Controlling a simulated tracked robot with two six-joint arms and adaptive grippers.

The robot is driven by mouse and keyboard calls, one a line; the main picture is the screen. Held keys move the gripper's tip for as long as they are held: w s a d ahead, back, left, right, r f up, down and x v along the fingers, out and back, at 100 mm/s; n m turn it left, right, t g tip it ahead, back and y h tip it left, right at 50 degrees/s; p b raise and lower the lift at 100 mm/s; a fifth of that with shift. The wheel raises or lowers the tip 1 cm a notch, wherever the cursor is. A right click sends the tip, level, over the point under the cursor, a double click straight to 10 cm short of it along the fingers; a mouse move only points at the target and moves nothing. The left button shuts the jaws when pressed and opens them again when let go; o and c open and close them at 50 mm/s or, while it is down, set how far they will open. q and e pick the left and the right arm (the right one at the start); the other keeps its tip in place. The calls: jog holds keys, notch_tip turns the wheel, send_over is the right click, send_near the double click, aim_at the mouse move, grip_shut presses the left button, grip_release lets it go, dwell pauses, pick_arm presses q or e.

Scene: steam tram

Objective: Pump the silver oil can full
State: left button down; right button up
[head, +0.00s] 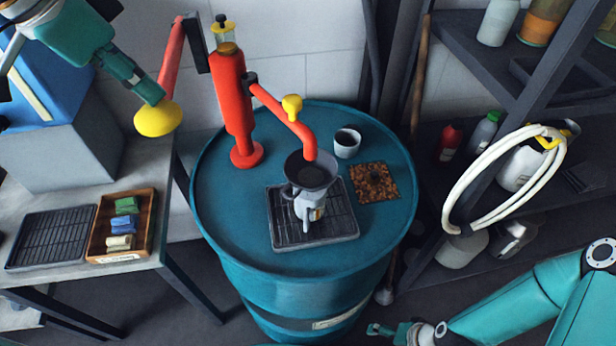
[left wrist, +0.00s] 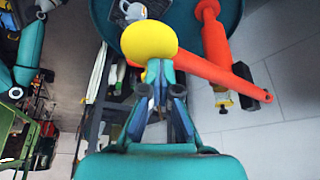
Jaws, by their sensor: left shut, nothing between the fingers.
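The silver oil can (head: 314,208) stands on a dark grate (head: 284,234) on top of the blue drum (head: 225,235). A dark funnel (head: 309,175) sits at its top, below the outlet of the red pump (head: 236,105). The can's fill level is hidden. The pump's red lever (head: 172,55) points down to the left and ends in a yellow knob (head: 158,120). My left gripper (head: 153,98) is shut with its fingertips against or just beside the knob; the left wrist view also shows the knob (left wrist: 148,41) right beyond them. My right gripper (head: 385,330) is low at the bottom, its fingers too small to judge.
A white cup (head: 347,143) and a square of brown granules (head: 375,182) are on the drum. A bench on the left holds a wooden tray (head: 148,222) of coloured blocks and a black rack (head: 50,239). Shelves with bottles and a white hose loop (head: 463,190) stand right.

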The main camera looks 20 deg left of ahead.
pick_arm(q)
notch_tip(320, 180, up, 9)
jog(key=p, duration=0.8)
jog(key=shift+r, duration=0.1)
dwell(0.6)
jog(key=shift+r+p, duration=0.3)
jog(key=shift+r, duration=2.6)
